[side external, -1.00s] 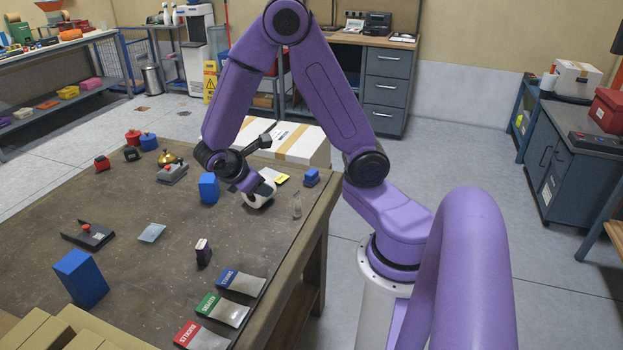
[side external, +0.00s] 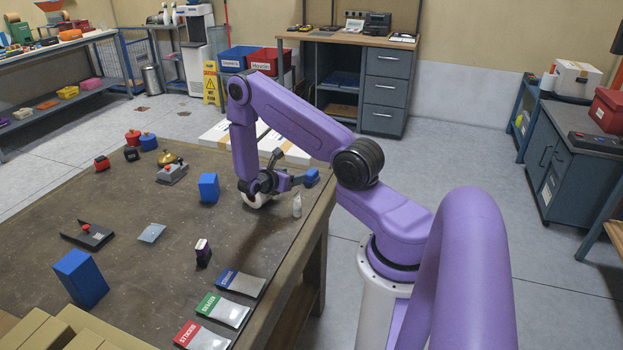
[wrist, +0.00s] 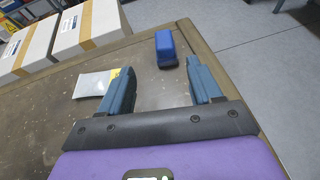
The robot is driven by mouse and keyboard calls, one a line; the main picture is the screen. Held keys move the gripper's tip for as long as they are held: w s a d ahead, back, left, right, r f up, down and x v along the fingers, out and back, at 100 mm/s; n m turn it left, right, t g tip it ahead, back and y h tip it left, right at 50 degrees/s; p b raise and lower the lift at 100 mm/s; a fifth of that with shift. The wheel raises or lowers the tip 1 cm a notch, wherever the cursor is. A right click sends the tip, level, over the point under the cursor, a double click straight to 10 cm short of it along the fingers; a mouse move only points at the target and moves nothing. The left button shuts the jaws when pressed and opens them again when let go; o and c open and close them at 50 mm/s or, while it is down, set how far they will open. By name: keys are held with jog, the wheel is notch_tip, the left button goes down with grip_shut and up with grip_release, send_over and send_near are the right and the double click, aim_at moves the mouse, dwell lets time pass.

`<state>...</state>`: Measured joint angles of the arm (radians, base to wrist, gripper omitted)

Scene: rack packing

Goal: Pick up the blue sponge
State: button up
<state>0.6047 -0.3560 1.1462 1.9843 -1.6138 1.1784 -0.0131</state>
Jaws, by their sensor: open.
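A small blue block that looks like the sponge (side external: 312,177) lies near the table's far right edge in the side view. It also shows in the wrist view (wrist: 166,48), beyond my fingertips and roughly between them. My gripper (side external: 291,166) is open and low over the table, to the left of this block. In the wrist view its two dark fingers (wrist: 160,68) are spread apart with nothing between them. A gap shows between the fingers and the block. In the side view part of the hand is hard to make out.
Large white boxes (wrist: 90,22) stand at the upper left in the wrist view. A pale packet (wrist: 94,83) lies by the left finger. Other blue blocks stand at mid-table (side external: 208,188) and front left (side external: 80,279).

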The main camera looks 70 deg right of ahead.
aim_at(311, 172)
jog(key=x, duration=0.9)
jog(key=shift+s+d+f, duration=0.1)
jog(key=shift+d+f, duration=0.1)
jog(key=shift+s+x, duration=0.1)
jog(key=shift+x, duration=1.2)
jog(key=shift+s+x, duration=0.15)
jog(key=shift+x, duration=1.15)
jog(key=shift+r, duration=0.1)
jog(key=c, duration=1)
